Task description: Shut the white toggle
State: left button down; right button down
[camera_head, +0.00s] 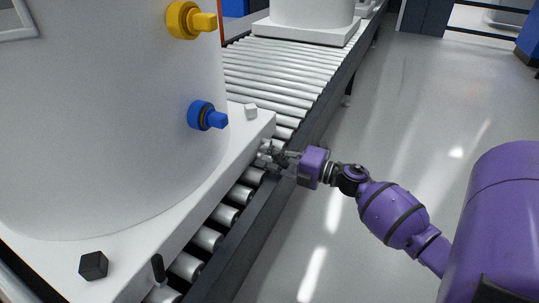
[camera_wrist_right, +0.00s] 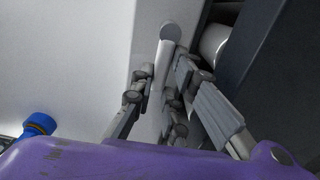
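The white toggle (camera_wrist_right: 163,60) shows in the right wrist view as a pale lever with a rounded end, against the side of a white base. My left gripper is not in view.
The white tank (camera_head: 110,110) carries a yellow valve (camera_head: 190,20) and a blue valve (camera_head: 206,116). The roller conveyor (camera_head: 280,75) runs beneath; the floor at right is clear.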

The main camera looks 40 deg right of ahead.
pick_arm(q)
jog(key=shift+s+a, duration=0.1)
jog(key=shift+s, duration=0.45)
